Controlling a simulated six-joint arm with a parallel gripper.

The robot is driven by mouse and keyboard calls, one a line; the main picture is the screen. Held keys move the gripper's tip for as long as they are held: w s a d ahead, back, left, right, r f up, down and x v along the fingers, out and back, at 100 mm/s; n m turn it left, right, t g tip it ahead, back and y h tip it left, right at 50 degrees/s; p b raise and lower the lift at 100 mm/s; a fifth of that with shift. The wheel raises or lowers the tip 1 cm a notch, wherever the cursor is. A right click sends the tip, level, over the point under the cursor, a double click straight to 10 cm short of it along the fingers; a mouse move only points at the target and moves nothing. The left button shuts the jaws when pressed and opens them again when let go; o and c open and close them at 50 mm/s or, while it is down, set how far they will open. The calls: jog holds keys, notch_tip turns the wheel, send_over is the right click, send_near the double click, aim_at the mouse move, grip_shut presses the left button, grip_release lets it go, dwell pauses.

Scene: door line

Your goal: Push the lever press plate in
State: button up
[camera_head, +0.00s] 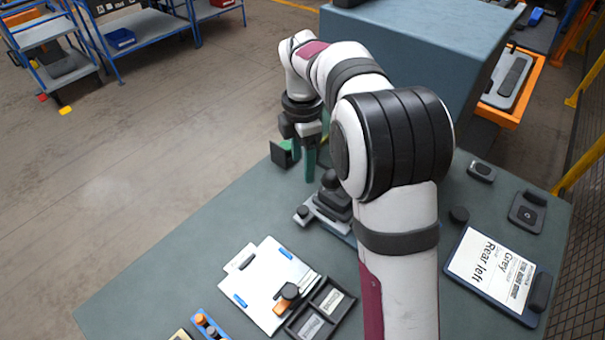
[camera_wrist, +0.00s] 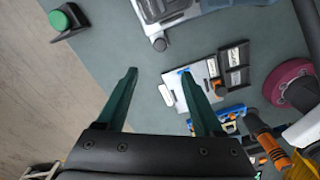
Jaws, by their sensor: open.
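My gripper (camera_head: 308,172) points down over the far left edge of the table in the head view. In the wrist view its two green fingers (camera_wrist: 160,74) are spread apart with nothing between them. A dark angled bracket with a round green pad (camera_wrist: 60,19) stands near the table edge at the wrist view's upper left. It also shows just left of my fingers in the head view (camera_head: 281,155). A grey and black device with a knob (camera_head: 330,203) stands just in front of my gripper, partly cut off in the wrist view (camera_wrist: 172,12). I cannot tell which of these is the press plate.
A white board (camera_head: 262,268) and a black divided tray (camera_head: 305,328) lie on the table (camera_head: 190,265) in front. A large blue-grey block (camera_head: 420,45) stands behind my arm. The table's left part is clear.

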jog(key=n, duration=0.2)
send_near(302, 210)
jog(key=shift+n, duration=0.3)
notch_tip(302, 210, down, 8)
jog(key=shift+f, duration=0.2)
grip_shut()
dwell(0.9)
